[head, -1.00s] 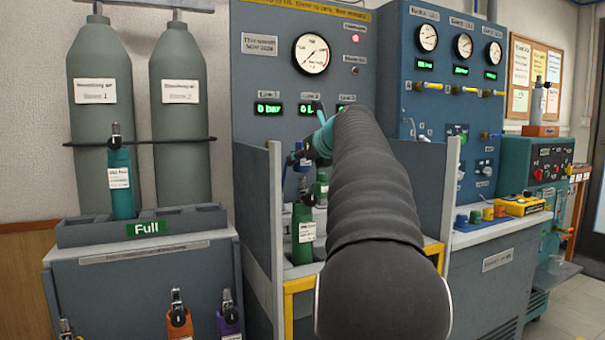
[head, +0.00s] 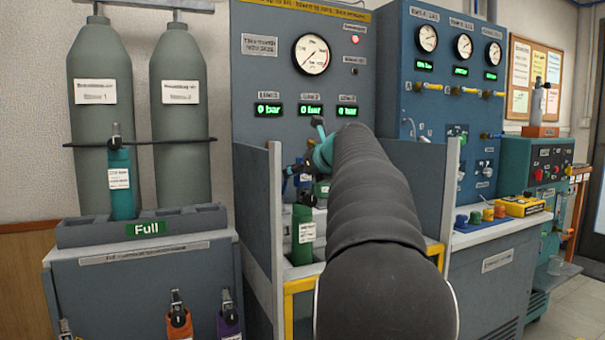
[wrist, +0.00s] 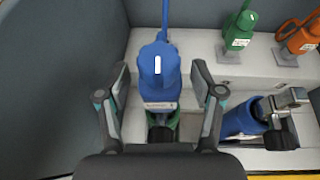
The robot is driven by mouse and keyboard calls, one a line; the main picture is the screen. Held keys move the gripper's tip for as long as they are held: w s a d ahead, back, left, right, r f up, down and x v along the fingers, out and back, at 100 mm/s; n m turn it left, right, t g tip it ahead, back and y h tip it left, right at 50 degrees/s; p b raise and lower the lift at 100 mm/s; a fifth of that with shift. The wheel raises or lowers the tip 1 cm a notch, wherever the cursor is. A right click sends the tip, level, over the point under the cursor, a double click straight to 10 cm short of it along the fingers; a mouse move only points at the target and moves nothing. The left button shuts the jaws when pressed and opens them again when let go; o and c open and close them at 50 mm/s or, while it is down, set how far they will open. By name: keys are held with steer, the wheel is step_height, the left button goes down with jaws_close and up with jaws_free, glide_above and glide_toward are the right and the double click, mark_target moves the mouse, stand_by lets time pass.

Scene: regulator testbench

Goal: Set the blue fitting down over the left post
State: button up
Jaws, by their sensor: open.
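The blue fitting (wrist: 160,78), with a white label and a blue hose running up from its top, stands between the fingers of my gripper (wrist: 160,92) in the wrist view. The fingers are open, with a gap on either side of the fitting. Green shows just below the fitting, beside a dark part. No bare post is visible under the fitting, and I cannot tell whether it sits fully over the left post. In the head view my arm hides most of this area.
A green fitting (wrist: 238,36) and an orange fitting (wrist: 300,37) stand to the right on the pale ledge (wrist: 205,50). A blue cylinder (wrist: 242,119) with a valve lies near on the right. A grey side panel (wrist: 65,60) closes the left. A green cylinder (head: 302,238) stands in the bay.

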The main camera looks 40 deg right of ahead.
steer(key=shift+f+b, duration=0.3)
steer(key=shift+b, duration=0.05)
steer(key=v, duration=1.4)
steer(key=shift+r, duration=0.15)
steer(key=shift+w+a, duration=0.15)
steer(key=shift+a, duration=0.05)
